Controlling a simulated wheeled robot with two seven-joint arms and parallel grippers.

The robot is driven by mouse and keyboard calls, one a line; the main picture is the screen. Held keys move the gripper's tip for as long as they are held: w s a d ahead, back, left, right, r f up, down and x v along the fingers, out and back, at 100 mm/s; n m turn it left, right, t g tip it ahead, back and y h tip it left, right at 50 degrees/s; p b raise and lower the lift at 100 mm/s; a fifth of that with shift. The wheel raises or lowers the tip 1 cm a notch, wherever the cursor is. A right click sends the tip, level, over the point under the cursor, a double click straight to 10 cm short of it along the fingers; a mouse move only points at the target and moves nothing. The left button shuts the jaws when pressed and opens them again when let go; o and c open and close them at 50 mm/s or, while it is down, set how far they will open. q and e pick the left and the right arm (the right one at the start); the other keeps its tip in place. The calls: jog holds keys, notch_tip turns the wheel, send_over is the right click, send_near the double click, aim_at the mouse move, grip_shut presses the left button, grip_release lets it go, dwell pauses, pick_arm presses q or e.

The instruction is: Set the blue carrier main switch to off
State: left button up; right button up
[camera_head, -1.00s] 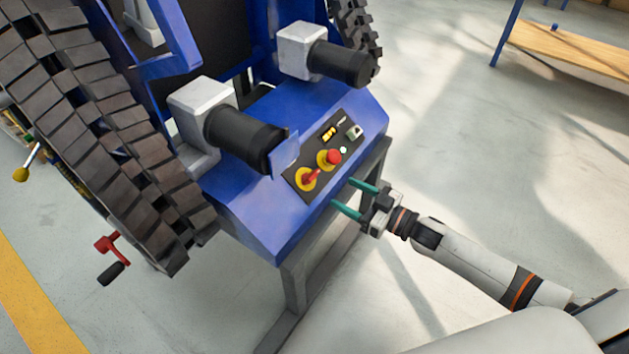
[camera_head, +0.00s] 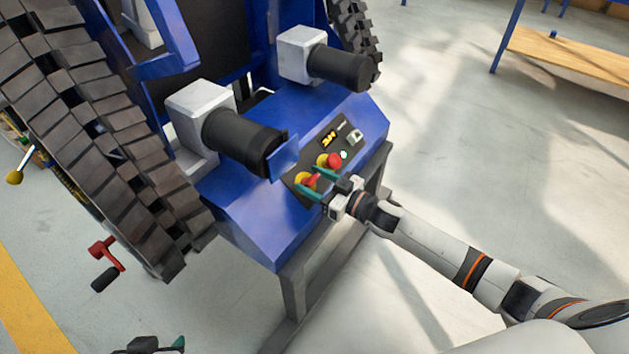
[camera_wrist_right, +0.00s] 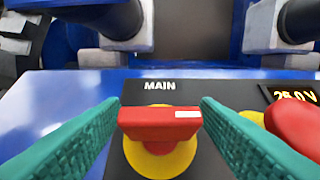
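The main switch (camera_head: 313,180) is a red handle on a yellow disc, on the dark panel of the blue carrier (camera_head: 255,215). In the right wrist view the switch handle (camera_wrist_right: 150,124) lies crosswise under the word MAIN, with a white mark at its right end. My right gripper (camera_head: 308,181) is open. Its green fingers stand on either side of the handle, with small gaps visible in the wrist view. Part of my left gripper (camera_head: 160,346) shows at the bottom edge of the head view; its finger opening is not clear.
A red mushroom button (camera_head: 333,159) on yellow sits close beside the switch, near the right finger. Black cylinders (camera_head: 240,140) overhang the panel's back. A red crank (camera_head: 104,252) stands at left.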

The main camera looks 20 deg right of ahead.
jog(key=c, duration=0.7)
